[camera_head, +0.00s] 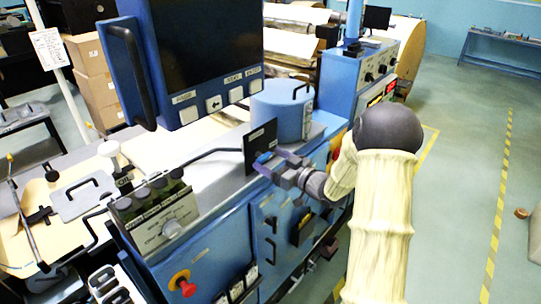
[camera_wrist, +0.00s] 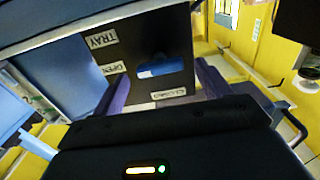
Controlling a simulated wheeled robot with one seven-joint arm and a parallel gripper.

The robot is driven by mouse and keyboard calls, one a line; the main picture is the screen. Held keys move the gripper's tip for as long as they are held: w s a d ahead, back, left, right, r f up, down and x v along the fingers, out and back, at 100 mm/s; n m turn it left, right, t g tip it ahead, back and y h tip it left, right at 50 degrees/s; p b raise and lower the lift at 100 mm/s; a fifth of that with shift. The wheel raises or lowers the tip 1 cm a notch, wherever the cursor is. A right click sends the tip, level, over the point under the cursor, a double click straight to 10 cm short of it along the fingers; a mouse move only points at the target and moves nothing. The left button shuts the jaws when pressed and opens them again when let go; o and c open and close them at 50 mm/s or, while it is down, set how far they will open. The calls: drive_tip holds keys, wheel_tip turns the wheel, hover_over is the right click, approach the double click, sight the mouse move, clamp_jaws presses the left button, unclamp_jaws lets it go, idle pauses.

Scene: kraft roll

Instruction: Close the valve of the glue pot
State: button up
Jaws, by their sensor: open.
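The glue pot (camera_head: 281,108) is a blue drum with a black lid handle, on the machine's grey top. In front of it stands a dark valve plate (camera_head: 258,140), seen close in the wrist view (camera_wrist: 140,45) with labels TRAY, OPEN and CLOSED. The blue valve lever (camera_wrist: 166,68) lies across the plate, its pale end towards the OPEN label; CLOSED is below it in that view. My gripper (camera_head: 272,167) is at the plate, open, one finger each side of the lever in the wrist view (camera_wrist: 163,88). Whether it touches the lever I cannot tell.
A large dark screen (camera_head: 207,55) rises left of the pot. A control box with knobs (camera_head: 155,215) and a red stop button (camera_head: 182,284) are at the lower left. A thin dark rod runs left from the plate. The floor on the right is mostly clear.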

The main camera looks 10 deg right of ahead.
drive_tip(key=shift+w+a, duration=0.2)
drive_tip(key=shift+w, duration=0.1)
drive_tip(key=c, duration=1)
